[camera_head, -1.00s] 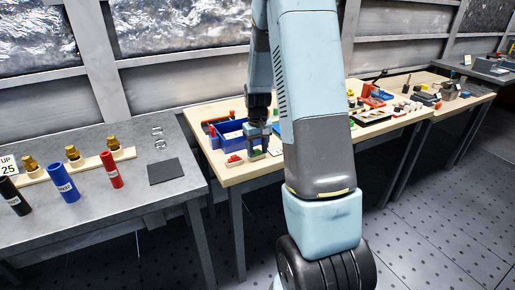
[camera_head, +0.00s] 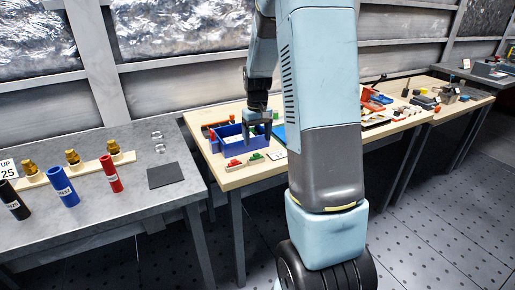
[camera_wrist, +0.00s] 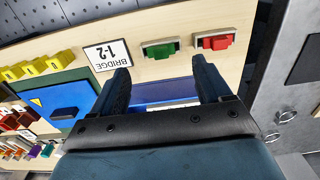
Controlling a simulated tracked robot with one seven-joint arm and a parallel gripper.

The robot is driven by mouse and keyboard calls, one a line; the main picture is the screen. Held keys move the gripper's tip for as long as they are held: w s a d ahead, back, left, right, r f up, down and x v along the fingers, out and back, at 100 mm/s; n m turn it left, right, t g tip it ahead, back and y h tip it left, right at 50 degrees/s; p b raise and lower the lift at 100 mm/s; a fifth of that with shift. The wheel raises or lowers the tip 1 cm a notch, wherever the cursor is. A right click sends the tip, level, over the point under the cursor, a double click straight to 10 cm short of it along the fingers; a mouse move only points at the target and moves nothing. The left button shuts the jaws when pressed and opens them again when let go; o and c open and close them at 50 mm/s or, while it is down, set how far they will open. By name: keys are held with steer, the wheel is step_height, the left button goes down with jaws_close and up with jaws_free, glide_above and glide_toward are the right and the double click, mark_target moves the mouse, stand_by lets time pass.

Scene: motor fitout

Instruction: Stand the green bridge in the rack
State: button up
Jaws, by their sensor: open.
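The green bridge (camera_head: 256,158) sits near the front left of the wooden table, beside a similar red piece (camera_head: 234,163). In the wrist view the green bridge (camera_wrist: 160,49) lies just beyond my fingertips, with the red piece (camera_wrist: 215,42) to its right. Small pale bits show at its ends; I cannot tell whether these belong to a rack. My gripper (camera_head: 257,139) is open and empty, raised in front of the blue tray (camera_head: 222,144). Its two fingers (camera_wrist: 163,70) are apart in the wrist view, with nothing between them touching. The bridge stands clear of both fingers.
A "BRIDGE 1-2" card (camera_wrist: 108,56) lies left of the green bridge in the wrist view. A blue panel (camera_wrist: 62,106) is farther left. The grey table (camera_head: 130,199) holds coloured cylinders and brass fittings.

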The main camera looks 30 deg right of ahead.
step_height(320, 180, up, 7)
steer(key=shift+f, duration=0.15)
stand_by(0.4)
